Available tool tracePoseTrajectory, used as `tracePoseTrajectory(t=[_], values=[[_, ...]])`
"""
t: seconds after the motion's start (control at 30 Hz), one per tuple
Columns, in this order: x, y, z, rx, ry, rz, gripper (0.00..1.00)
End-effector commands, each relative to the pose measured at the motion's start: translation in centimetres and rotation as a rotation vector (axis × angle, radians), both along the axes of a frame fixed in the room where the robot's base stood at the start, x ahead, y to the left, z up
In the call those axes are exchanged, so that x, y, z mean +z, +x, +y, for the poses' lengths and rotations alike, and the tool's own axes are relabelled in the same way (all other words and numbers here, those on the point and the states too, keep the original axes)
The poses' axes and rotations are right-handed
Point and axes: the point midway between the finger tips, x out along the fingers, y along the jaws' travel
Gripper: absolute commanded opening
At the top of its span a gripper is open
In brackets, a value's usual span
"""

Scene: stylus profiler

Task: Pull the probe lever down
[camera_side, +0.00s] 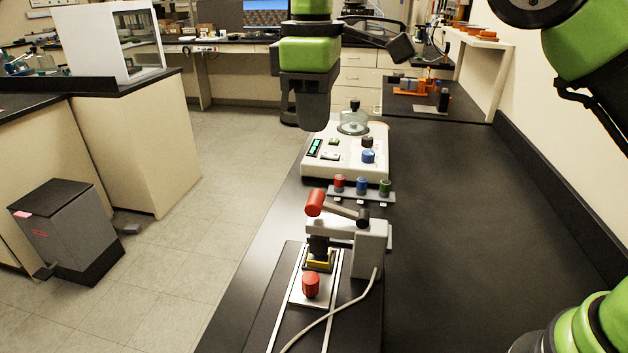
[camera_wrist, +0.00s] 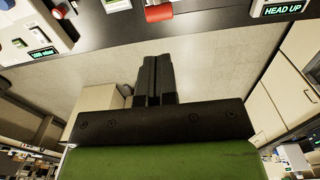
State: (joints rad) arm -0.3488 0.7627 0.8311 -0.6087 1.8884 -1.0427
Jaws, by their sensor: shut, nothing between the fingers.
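The probe lever (camera_side: 341,210) is a grey bar with a red grip on its left end, on top of the grey profiler (camera_side: 371,247). It lies nearly level, with the grip slightly higher than the black pivot. A red piece at the top edge of the wrist view (camera_wrist: 158,12) looks like the lever's grip. A display there reads HEAD UP (camera_wrist: 282,8). My gripper (camera_side: 313,122) is shut and empty, pointing down, above and behind the lever in the side view, clearly apart from it. Its closed fingers also show in the wrist view (camera_wrist: 157,62).
A white instrument (camera_side: 340,160) with a glass dome stands behind the profiler. A rack with red, blue and green knobs (camera_side: 361,194) lies between them. A red knob (camera_side: 311,285) and a cable (camera_side: 335,312) are in front. The bench to the right (camera_side: 460,220) is clear.

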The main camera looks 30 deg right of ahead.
Motion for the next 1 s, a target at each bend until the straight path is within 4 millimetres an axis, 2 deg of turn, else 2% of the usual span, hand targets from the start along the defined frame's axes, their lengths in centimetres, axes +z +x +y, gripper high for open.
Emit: tracePoseTrajectory(t=[0.3, 0.5, 0.7, 1.0], values=[[-6.1, -0.2, 0.0, -0.002, 0.000, 0.007, 0.00], [-9.1, -0.1, 0.0, -0.002, 0.001, 0.005, 0.00], [-10.4, -0.1, 0.0, -0.002, 0.001, 0.001, 0.00], [-10.5, -0.1, 0.0, -0.002, 0.001, 0.000, 0.00]])
